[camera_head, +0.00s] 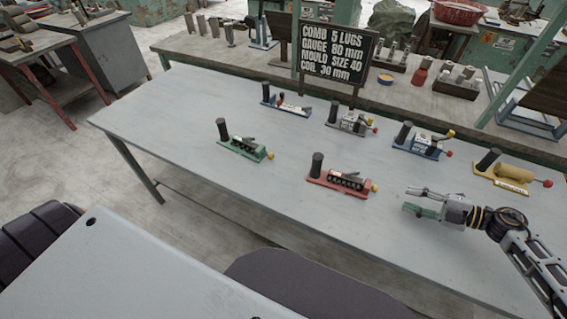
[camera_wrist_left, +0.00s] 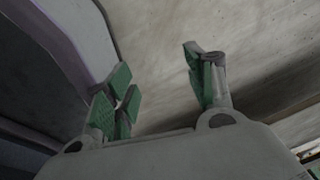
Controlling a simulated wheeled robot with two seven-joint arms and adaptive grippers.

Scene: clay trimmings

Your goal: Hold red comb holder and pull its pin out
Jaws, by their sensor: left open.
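The red comb holder (camera_head: 325,180) lies on the grey table, near its front edge. It has a black upright handle (camera_head: 317,165) at its left end and a dark lugged block on top. Its pin shows a yellow-orange ball (camera_head: 374,188) at the right end. My right gripper (camera_head: 410,200) is to the right of the ball, apart from it, fingers spread and pointing left, with nothing visible between them. My left gripper (camera_wrist_left: 157,78) is open and empty in the left wrist view, with green pads; it is out of the head view.
A green holder (camera_head: 240,148) stands left of the red one. Blue holders (camera_head: 290,108) (camera_head: 425,150), a grey one (camera_head: 350,122) and a yellow one (camera_head: 505,183) stand behind and to the right. A black sign (camera_head: 336,50) stands at the table's back. The table's left part is clear.

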